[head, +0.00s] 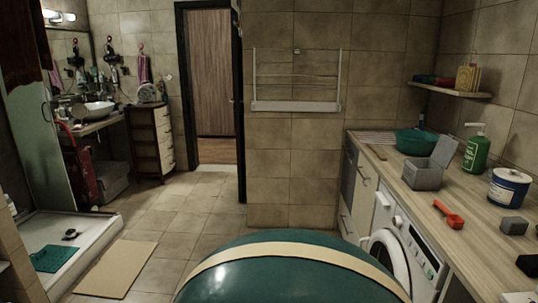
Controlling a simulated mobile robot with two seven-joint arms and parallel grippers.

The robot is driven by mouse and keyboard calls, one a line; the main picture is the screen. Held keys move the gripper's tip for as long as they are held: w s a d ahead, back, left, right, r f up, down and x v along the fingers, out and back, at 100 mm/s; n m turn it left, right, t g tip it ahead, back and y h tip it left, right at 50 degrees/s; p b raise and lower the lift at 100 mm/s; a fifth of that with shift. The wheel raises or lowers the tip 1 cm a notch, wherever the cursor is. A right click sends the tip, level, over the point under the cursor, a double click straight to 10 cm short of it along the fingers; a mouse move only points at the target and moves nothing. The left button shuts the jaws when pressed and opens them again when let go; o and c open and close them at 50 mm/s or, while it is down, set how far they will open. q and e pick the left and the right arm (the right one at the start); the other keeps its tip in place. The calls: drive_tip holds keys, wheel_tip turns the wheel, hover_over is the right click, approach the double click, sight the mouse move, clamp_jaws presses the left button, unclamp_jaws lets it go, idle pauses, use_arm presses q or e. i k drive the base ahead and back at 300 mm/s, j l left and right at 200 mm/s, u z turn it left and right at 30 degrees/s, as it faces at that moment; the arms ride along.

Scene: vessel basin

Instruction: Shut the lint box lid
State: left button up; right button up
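A small grey box (422,178), which looks like the lint box, sits on the wooden counter at the right. Its lid (444,151) stands raised and tilted back on the right side of the box, so the box is open. The inside of the box is mostly hidden from this angle. Neither of my grippers is in view, and nothing is touching the box or the lid.
On the wooden counter (465,233), a teal basin (415,144) stands behind the box. A green pump bottle (476,153), a blue-and-white tub (508,190) and a red scoop (448,214) are nearby. A washing machine (409,250) is below. The tiled floor at left centre is mostly clear.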

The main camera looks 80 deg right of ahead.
sight(445, 149)
drive_tip(key=z, duration=3.55)
drive_tip(key=i+j+u, duration=0.15)
drive_tip(key=u, duration=0.35)
drive_tip(key=i+u, duration=0.45)
drive_tip(key=i, duration=3.3)
drive_tip(key=i+z, duration=0.2)
drive_tip(key=i, duration=0.2)
drive_tip(key=i+j+z, duration=0.2)
drive_tip(key=i, duration=0.25)
drive_tip(key=i+j+z, duration=0.2)
drive_tip(key=i, duration=0.2)
drive_tip(key=z, duration=1.85)
